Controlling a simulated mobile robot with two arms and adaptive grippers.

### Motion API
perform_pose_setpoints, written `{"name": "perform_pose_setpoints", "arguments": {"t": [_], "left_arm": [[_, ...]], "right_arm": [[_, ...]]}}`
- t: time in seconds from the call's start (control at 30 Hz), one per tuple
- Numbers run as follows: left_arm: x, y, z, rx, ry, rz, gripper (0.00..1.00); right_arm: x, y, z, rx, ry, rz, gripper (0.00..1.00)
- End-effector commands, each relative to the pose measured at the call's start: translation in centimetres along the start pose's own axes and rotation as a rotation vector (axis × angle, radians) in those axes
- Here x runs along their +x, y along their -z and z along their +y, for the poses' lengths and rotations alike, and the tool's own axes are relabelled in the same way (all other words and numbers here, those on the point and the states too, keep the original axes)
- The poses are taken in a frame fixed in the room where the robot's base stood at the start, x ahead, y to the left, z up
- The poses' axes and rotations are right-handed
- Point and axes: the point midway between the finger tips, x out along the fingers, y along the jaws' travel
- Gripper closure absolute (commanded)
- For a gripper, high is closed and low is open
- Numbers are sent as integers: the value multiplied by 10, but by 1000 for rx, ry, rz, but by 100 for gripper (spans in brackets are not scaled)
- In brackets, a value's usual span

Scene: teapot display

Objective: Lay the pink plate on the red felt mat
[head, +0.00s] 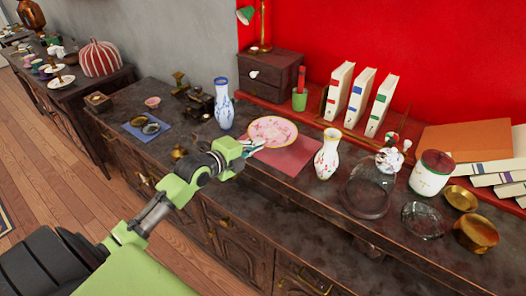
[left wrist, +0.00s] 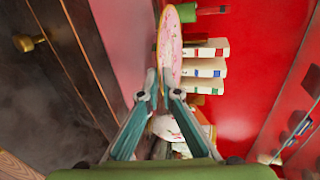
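The pink plate (head: 273,131), round with a patterned face and a gold-coloured rim, is at the far left part of the red felt mat (head: 292,160) in the head view. My left gripper (head: 250,147) is at the plate's near left rim. In the left wrist view the plate (left wrist: 171,45) appears narrow and oblique, its rim between the fingertips (left wrist: 164,92), which are close together on it. The mat (left wrist: 108,35) lies to the left there. The plate looks held above the mat; the exact gap is unclear. My right gripper is out of view.
A floral white vase (head: 327,154) stands at the mat's right edge, and a blue-and-white vase (head: 223,104) stands left of the plate. Behind are a pen cup (head: 299,100) and white books (head: 339,90). Glassware and a lidded jar (head: 431,173) crowd the right.

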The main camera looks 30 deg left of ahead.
Motion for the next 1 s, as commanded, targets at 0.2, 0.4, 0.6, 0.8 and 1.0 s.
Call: {"name": "perform_pose_setpoints", "arguments": {"t": [0.2,0.4,0.6,0.8,1.0], "left_arm": [[8,2,21,-2,3,0,100],[16,3,46,-1,3,-1,100],[18,4,51,2,5,-1,100],[18,4,53,2,2,0,89],[18,4,52,2,2,0,89]], "right_arm": [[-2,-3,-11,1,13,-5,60],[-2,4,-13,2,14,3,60],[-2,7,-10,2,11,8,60],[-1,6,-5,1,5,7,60],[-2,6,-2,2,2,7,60]]}}
